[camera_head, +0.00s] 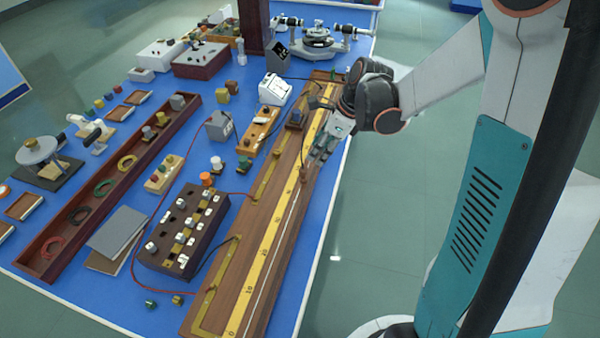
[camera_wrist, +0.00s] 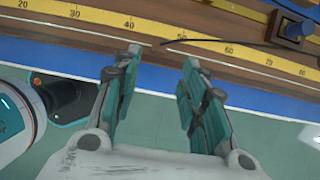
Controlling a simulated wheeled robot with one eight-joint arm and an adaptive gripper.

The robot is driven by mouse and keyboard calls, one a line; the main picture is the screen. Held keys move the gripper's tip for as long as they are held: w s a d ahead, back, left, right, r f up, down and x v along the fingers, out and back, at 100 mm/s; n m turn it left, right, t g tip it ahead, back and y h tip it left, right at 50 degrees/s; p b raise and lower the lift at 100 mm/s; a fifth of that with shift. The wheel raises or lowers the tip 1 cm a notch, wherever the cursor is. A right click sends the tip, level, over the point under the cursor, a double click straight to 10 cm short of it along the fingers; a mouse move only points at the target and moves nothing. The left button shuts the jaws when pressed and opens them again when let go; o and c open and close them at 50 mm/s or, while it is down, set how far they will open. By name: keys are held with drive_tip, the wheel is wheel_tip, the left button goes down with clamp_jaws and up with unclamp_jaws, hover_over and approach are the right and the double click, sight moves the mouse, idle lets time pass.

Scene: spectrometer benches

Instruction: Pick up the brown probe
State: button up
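A thin dark piece (camera_wrist: 200,41), probably the brown probe with its lead, lies on the wooden metre-scale board (camera_wrist: 110,32) in the wrist view. Its small brownish tip is at the left, just beyond the gap between my fingers. In the head view, a small brown piece (camera_head: 304,177) shows on the board beside my fingers, too small to identify surely. My gripper (camera_wrist: 162,55) is open and empty, with its two teal fingers apart at the board's near edge. It also shows in the head view (camera_head: 318,152), low over the board's right side.
A block with a blue knob (camera_wrist: 294,29) stands on the board to the right in the wrist view. The blue bench (camera_head: 325,225) holds a dark resistance box (camera_head: 180,232), a long red-brown tray (camera_head: 60,225) and several instruments. Open floor (camera_head: 410,200) lies right of the bench.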

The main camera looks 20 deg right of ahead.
sight(305, 170)
drive_tip(key=b+x, duration=0.4)
drive_tip(key=x, duration=0.8)
drive_tip(key=shift+a+f, duration=0.1)
drive_tip(key=shift+f, duration=0.05)
drive_tip(key=shift+s, duration=0.1)
clamp_jaws()
